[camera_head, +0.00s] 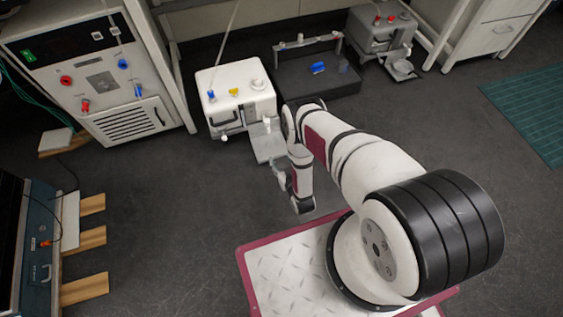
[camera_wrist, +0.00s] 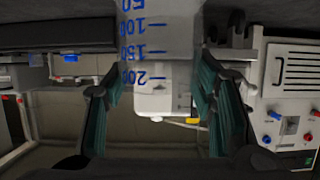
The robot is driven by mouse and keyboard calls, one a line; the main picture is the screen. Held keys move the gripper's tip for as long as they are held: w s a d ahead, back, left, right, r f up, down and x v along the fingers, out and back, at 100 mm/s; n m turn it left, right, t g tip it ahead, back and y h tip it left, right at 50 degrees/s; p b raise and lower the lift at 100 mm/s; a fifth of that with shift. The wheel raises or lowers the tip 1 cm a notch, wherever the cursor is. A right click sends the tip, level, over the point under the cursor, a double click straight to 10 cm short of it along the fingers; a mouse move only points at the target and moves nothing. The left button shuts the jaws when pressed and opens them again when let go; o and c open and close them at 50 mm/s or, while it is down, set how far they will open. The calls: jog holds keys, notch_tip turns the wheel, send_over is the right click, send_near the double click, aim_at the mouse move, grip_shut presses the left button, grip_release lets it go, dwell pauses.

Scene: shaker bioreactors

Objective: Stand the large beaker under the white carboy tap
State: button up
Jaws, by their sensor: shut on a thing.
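The large beaker (camera_wrist: 158,40), clear with blue graduation marks, is between the teal-padded fingers of my gripper (camera_wrist: 159,78) in the wrist view. My gripper is shut on it, and the picture appears upside down. The white carboy (camera_head: 237,92) stands on the floor in the head view, with blue and yellow caps on top. Its white tap (camera_head: 267,123) is at its front right, above a grey plate (camera_head: 270,149). The carboy also shows behind the beaker in the wrist view (camera_wrist: 160,103). In the head view my wrist is near the plate; I cannot make out the beaker there.
A grey carboy (camera_head: 378,34) with red caps stands at the back right. A dark shaker platform (camera_head: 318,78) with a blue item lies between the carboys. A white instrument cabinet (camera_head: 95,70) stands at the left. The floor in front of the white carboy is mostly clear.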

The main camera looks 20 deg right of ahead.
aim_at(279, 159)
jog(key=shift+w+f+b, duration=1.75)
jog(key=shift+w+b, duration=0.1)
jog(key=shift+b, duration=0.15)
jog(key=shift+w+b, duration=2.7)
jog(key=shift+w, duration=3.75)
jog(key=shift+f, duration=0.35)
jog(key=o, duration=1.2)
